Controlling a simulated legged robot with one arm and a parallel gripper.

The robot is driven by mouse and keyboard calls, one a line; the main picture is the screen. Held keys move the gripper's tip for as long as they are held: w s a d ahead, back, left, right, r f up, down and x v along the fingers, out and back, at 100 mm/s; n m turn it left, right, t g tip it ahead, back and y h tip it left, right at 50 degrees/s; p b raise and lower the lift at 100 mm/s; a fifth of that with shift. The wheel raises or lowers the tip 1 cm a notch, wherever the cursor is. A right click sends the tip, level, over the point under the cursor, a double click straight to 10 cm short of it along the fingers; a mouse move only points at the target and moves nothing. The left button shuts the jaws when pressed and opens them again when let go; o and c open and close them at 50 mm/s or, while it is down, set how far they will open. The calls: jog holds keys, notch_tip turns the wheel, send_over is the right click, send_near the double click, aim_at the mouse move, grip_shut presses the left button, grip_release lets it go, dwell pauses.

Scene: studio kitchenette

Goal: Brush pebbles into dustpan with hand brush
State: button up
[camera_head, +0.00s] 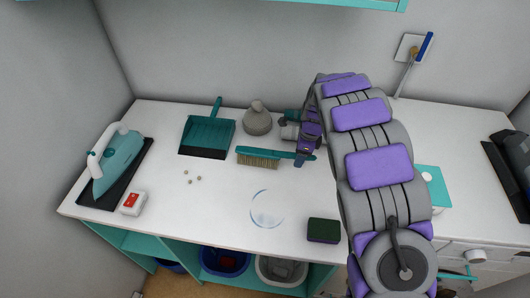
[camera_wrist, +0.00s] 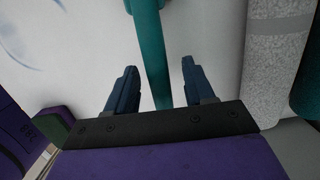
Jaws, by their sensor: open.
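The teal hand brush (camera_head: 275,153) lies on the white counter, pale bristles toward the front left and handle to the right. Several small pebbles (camera_head: 191,179) lie loose on the counter, left of the brush. The teal dustpan (camera_head: 207,134) lies behind the pebbles, its handle pointing to the back wall and its dark lip facing front. My gripper (camera_head: 302,158) is at the right end of the brush handle. In the wrist view, my gripper (camera_wrist: 158,70) is open, with the teal handle (camera_wrist: 150,45) between its two dark fingers and gaps on both sides.
A grey rounded object (camera_head: 257,118) stands behind the brush, close to my gripper. An iron (camera_head: 117,160) and a small red-and-white box (camera_head: 132,203) are at left. A clear round dish (camera_head: 267,209) and a dark green sponge (camera_head: 323,231) are in front. The counter around the pebbles is clear.

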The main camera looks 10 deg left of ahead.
jog(key=shift+c, duration=0.4)
jog(key=shift+d, duration=0.1)
grip_shut()
jog(key=shift+r, duration=0.15)
notch_tip(320, 180, up, 12)
jog(key=p, duration=0.7)
jog(key=shift+p, duration=0.4)
